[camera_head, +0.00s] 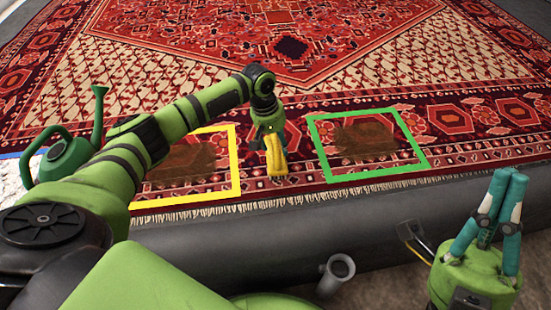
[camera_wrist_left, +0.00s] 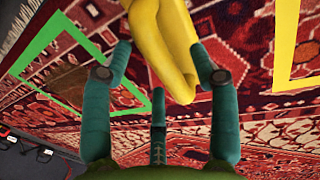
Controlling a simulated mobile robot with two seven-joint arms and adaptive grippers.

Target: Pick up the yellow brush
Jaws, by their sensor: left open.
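The yellow brush (camera_head: 276,158) lies on the rug near its front fringe, between a yellow frame and a green frame. My left gripper (camera_head: 269,125) is above it, pointing down and partly covering its far end. In the left wrist view, the brush (camera_wrist_left: 163,40) shows between the spread teal fingers of my open left gripper (camera_wrist_left: 160,60). Whether any finger touches it I cannot tell. My right gripper (camera_head: 505,185) is at the lower right, fingers pointing up, far from the brush. Its fingertips look near each other and hold nothing visible.
The yellow frame (camera_head: 237,165) and green frame (camera_head: 318,150) each surround a brown stain on the patterned rug (camera_head: 170,40). A green watering can (camera_head: 65,157) stands at left, behind my left arm. A grey ledge (camera_head: 200,240) and pipe end (camera_head: 336,272) are in front.

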